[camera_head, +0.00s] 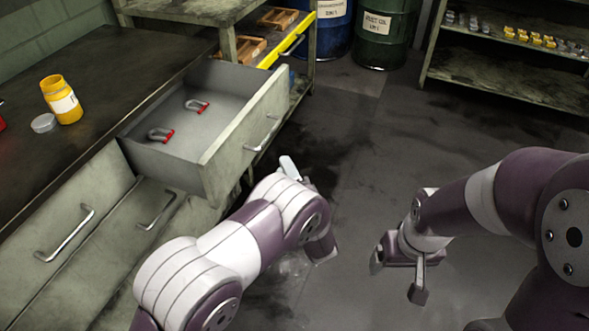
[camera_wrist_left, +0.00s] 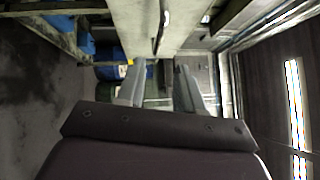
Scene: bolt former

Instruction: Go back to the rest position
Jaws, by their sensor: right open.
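My left arm comes in from the bottom left, and its gripper (camera_head: 290,168) is mostly hidden behind my own wrist in the head view. One pale finger shows just in front of the open drawer (camera_head: 233,130). In the left wrist view the two fingers of my left gripper (camera_wrist_left: 158,88) stand apart with nothing between them. My right gripper (camera_head: 398,275) hangs over the floor at the right, fingers apart and empty.
Drums (camera_head: 385,32) and a shelf (camera_head: 510,85) stand at the back. The middle floor (camera_head: 360,150) is clear.

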